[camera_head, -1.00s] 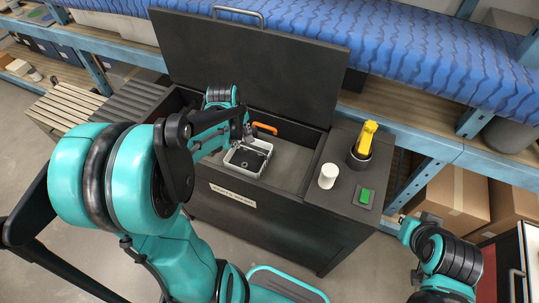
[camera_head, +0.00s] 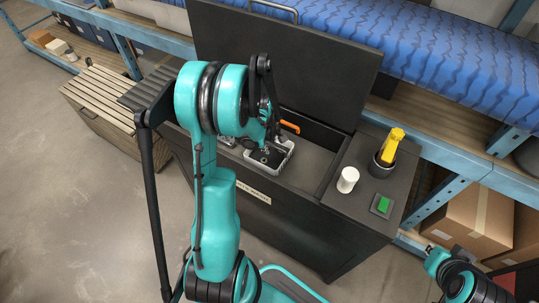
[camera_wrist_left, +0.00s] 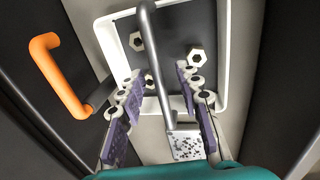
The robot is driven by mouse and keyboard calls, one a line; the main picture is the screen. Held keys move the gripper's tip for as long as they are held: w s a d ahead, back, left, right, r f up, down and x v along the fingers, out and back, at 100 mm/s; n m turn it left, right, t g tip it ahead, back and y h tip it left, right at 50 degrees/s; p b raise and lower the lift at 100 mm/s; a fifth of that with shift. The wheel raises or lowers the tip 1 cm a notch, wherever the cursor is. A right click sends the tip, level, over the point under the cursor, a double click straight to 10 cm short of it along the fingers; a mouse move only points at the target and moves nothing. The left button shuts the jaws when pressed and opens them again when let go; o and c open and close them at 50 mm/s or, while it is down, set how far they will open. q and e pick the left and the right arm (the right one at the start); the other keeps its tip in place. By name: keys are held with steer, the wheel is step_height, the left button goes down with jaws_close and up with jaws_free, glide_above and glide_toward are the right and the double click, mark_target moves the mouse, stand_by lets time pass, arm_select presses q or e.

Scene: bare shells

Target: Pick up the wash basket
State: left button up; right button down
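The wash basket (camera_head: 284,163) is a light-rimmed tray standing in the open well of a dark washing cabinet. In the left wrist view the wash basket (camera_wrist_left: 223,60) has a pale rim, a dark floor with several hex nuts and a grey bar handle (camera_wrist_left: 152,55) across it. My left gripper (camera_wrist_left: 158,98) is open over the basket, one finger on each side of the bar, with gaps showing. In the head view my left arm partly hides the basket and gripper. My right gripper is not seen; only part of that arm shows at the lower right.
The cabinet's raised lid (camera_head: 300,60) stands behind. A slatted bench (camera_head: 105,92) is at left.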

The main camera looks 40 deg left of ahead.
arm_select(q)
jaws_close()
stand_by(0.5)
